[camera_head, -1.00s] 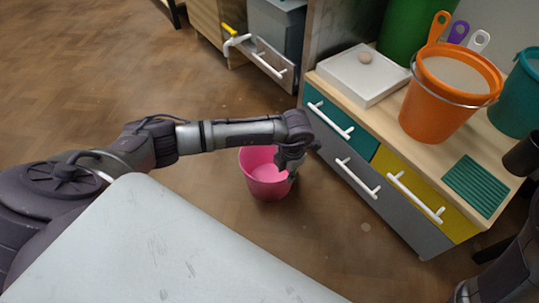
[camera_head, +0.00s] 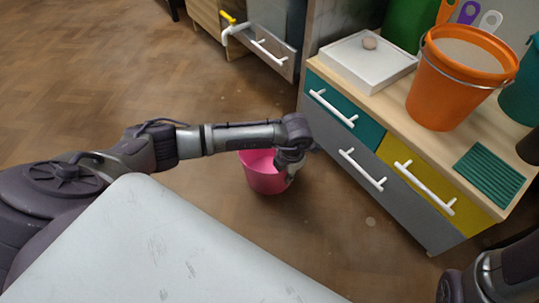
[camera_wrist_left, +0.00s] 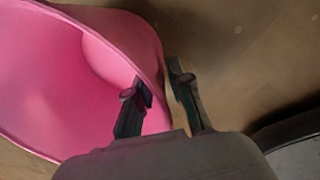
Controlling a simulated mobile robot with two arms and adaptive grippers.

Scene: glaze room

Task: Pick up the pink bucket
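The pink bucket (camera_head: 262,176) stands upright on the wooden floor, in front of the drawer unit's left end. My left gripper (camera_head: 290,173) reaches down at the right side of its rim and partly covers it in the head view. In the left wrist view the bucket (camera_wrist_left: 60,80) fills the left side. My left gripper (camera_wrist_left: 158,80) is open there, one finger over the bucket's inside and the other outside, with the rim between them. The fingers are apart, and I see no firm contact with the wall. My right gripper is not in view; only part of my right arm shows at lower right.
The drawer unit (camera_head: 430,238) stands close right of the bucket, with white handles sticking out. On its top are a white tray (camera_head: 350,75), an orange bucket (camera_head: 440,95) and a ribbed green mat (camera_head: 488,175). Open floor (camera_head: 100,80) lies left and behind.

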